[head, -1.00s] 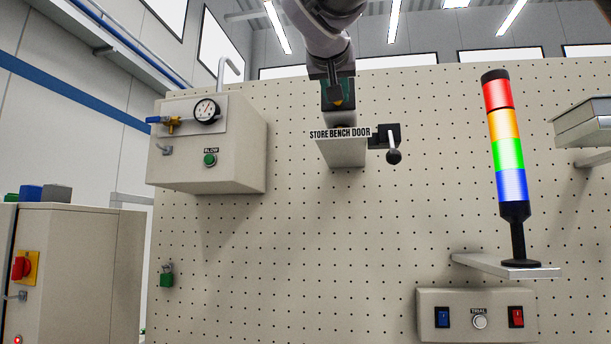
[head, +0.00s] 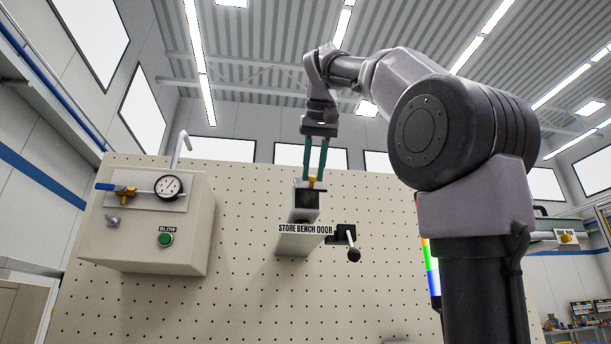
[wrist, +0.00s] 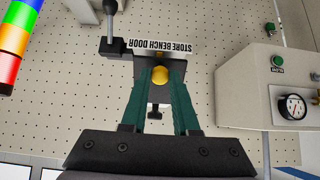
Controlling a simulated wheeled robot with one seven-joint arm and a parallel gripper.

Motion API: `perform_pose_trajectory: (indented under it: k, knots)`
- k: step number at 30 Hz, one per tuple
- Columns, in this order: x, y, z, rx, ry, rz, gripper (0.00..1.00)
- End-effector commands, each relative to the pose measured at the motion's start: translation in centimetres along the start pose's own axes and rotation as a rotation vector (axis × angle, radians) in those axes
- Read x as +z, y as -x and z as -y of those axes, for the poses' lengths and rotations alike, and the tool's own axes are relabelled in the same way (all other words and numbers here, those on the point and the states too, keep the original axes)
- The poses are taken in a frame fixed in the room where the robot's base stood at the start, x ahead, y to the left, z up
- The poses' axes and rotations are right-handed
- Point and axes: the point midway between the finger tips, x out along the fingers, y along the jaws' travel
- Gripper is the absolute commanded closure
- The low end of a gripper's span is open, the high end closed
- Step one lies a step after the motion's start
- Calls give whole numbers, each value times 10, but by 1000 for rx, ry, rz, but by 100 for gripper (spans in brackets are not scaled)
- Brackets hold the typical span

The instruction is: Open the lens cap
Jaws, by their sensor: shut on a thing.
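My gripper (head: 314,177) reaches down from above, and its two green fingers are shut on a small gold knob (head: 315,184). In the wrist view the round gold knob (wrist: 160,75) sits between the fingertips of my gripper (wrist: 160,80). The knob is at the top of a small box with a dark front (head: 307,199). The fingers partly hide the box in the wrist view. I cannot make out a separate lens cap; the knob may belong to it.
A black ball-ended lever (head: 353,254) sticks out right of the shelf. A BLOW box (head: 150,220) with a gauge (head: 168,186) stands to the left on the pegboard (head: 250,300). A signal tower (wrist: 14,40) shows in the wrist view. Pegboard below the shelf is clear.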

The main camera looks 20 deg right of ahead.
Motion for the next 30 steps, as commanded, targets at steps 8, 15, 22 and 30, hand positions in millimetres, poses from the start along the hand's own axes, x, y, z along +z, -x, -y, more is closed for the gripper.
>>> perform_pose_trajectory:
  k: [8,15,22,30]
  knots:
    - [-7,6,0,-1,-1,98,100]
    - [-10,9,0,-1,0,150,100]
    - [-10,11,0,1,0,171,100]
    - [-10,11,0,0,2,175,100]
